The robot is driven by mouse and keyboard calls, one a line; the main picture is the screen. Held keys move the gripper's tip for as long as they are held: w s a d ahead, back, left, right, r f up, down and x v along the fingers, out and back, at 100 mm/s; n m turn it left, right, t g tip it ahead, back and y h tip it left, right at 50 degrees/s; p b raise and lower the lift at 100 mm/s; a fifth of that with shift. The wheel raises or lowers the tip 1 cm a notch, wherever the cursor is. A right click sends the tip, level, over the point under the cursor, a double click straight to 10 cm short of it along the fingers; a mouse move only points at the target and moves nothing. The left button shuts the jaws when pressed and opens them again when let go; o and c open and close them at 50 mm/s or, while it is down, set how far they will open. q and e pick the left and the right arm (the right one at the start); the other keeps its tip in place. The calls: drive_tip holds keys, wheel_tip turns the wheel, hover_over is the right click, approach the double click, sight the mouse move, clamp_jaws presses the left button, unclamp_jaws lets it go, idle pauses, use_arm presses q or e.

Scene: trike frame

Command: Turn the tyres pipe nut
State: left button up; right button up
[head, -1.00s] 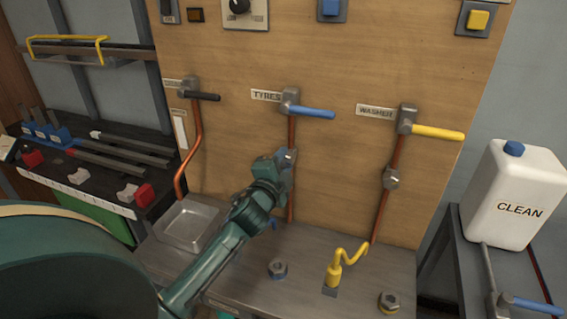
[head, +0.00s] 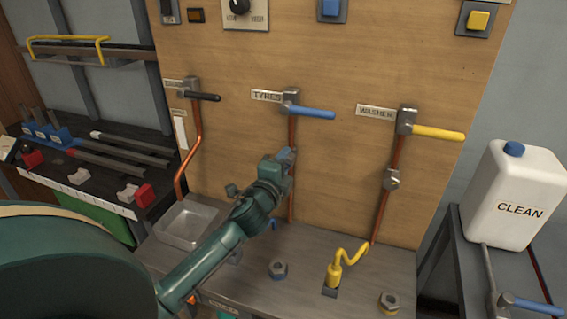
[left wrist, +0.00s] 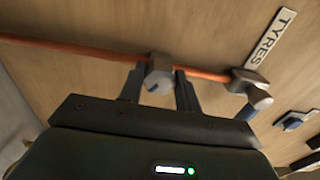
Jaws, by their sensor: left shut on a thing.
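The TYRES copper pipe (head: 291,205) runs down the wooden board from a valve (head: 291,100) with a blue lever. My left gripper (head: 285,157) reaches it from the lower left and covers most of the tyres pipe nut in the head view. In the left wrist view the grey nut (left wrist: 159,73) sits on the pipe (left wrist: 90,50) between the two dark fingers of my left gripper (left wrist: 158,85), which are shut on it. The TYRES label (left wrist: 271,38) and the valve (left wrist: 249,85) are to the right there. My right gripper is not in view.
The washer pipe (head: 383,215) with its nut (head: 391,180) and yellow lever (head: 437,132) stands to the right. A white CLEAN jug (head: 515,195) stands far right.

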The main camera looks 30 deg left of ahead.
use_arm(q)
drive_tip(key=o, duration=1)
drive_tip(key=b+v, duration=0.2)
drive_tip(key=v, duration=1.1)
drive_tip(key=shift+s, duration=0.1)
drive_tip(key=shift+f, duration=0.1)
